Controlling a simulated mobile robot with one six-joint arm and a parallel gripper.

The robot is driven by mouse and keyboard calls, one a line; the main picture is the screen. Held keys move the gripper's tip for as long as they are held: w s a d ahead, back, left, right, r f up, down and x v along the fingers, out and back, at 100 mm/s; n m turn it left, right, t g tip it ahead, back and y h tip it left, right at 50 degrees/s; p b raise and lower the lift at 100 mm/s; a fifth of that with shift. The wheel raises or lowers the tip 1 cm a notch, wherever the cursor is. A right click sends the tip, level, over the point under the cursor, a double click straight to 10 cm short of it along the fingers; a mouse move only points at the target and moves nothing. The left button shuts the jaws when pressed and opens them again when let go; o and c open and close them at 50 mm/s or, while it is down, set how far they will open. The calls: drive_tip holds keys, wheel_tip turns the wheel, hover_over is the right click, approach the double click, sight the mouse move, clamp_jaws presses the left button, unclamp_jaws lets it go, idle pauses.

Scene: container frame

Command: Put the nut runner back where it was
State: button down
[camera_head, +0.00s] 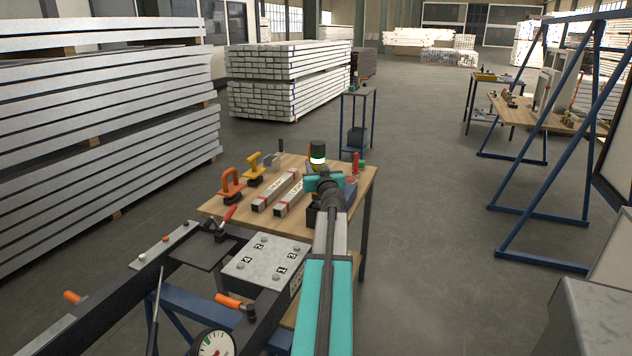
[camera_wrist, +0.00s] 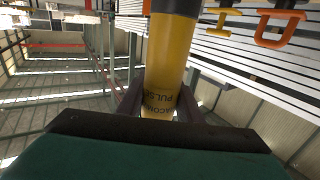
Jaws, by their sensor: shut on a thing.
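The nut runner (camera_head: 317,152) is a cylinder with a dark top, a bright band and a yellow part below it. It stands roughly upright over the wooden table in the head view, just beyond my wrist, which hides its lower part. In the wrist view its yellow body (camera_wrist: 168,60) with dark lettering runs between the dark fingers of my gripper (camera_wrist: 158,103). My gripper is shut on this body. I cannot tell whether the tool's lower end touches anything.
The wooden table (camera_head: 231,211) bears an orange-handled tool (camera_head: 231,183), a yellow-handled tool (camera_head: 254,168), two metal bars and a red item (camera_head: 355,165). A numbered steel plate (camera_head: 266,261) on a dark beam is in front. A blue stand (camera_head: 358,118) is behind.

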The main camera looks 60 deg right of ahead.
drive_tip(key=shift+f, duration=0.3)
drive_tip(key=shift+f+b, duration=0.35)
drive_tip(key=shift+f, duration=1.55)
drive_tip(key=c, duration=1.3)
unclamp_jaws()
drive_tip(key=shift+o, duration=0.2)
drive_tip(key=shift+s+a, duration=0.2)
drive_tip(key=shift+a, duration=0.15)
drive_tip(key=b+v, duration=0.2)
drive_tip(key=v, duration=0.9)
drive_tip(key=shift+s+a, duration=0.1)
drive_tip(key=shift+a, duration=0.05)
